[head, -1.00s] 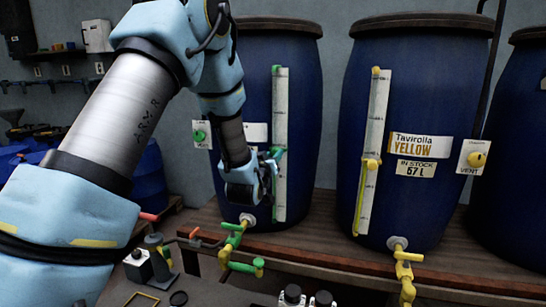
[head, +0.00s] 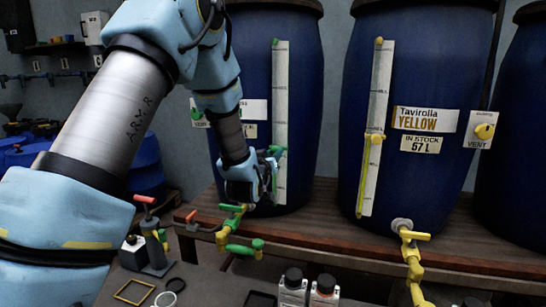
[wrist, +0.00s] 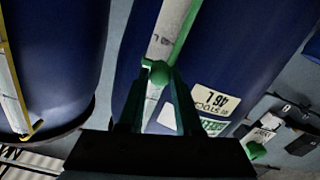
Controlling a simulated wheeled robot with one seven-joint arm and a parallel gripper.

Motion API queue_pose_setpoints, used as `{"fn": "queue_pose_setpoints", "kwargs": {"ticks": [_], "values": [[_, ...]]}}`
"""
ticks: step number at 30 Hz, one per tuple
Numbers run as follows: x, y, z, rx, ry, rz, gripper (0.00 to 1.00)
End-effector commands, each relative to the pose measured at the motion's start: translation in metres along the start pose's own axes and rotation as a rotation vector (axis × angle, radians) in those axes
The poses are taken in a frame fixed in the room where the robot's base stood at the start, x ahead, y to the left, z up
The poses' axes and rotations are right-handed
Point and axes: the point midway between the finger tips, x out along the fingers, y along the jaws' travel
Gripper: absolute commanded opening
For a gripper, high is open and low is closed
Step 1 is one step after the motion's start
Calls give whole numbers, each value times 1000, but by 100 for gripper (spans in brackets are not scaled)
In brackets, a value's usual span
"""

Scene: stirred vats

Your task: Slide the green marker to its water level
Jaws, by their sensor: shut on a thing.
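The green marker (head: 277,151) sits on the white scale (head: 281,100) on the front of a blue vat (head: 255,60). My gripper (head: 272,160) is at the scale, below its middle. In the wrist view the green marker (wrist: 159,72) is between the fingertips of my gripper (wrist: 158,80), which is shut on it. A green strip (wrist: 183,35) runs along the scale beyond the marker in the wrist view. The liquid's top edge is not clear to me. The vat's label (wrist: 212,100) reads 46 L.
The yellow vat (head: 400,70) stands to the right, with its own scale and yellow marker (head: 374,138). Green taps (head: 232,220) and yellow taps (head: 411,250) jut out at the bench (head: 320,225) edge. Bottles (head: 293,287) stand low in front.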

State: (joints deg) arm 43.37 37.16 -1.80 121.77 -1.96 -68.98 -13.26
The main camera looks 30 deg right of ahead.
Motion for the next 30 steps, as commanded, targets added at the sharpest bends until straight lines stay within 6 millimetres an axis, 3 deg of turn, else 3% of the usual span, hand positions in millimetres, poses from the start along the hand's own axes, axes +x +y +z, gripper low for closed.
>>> {"fn": "queue_pose_setpoints", "kwargs": {"ticks": [7,8,15,25,30], "values": [[0,0,-1,0,-1,0,0],[0,0,-1,0,-1,0,36],[0,0,-1,0,-1,0,63],[-3,0,-1,0,0,0,64],[-26,0,1,0,0,0,64]]}}
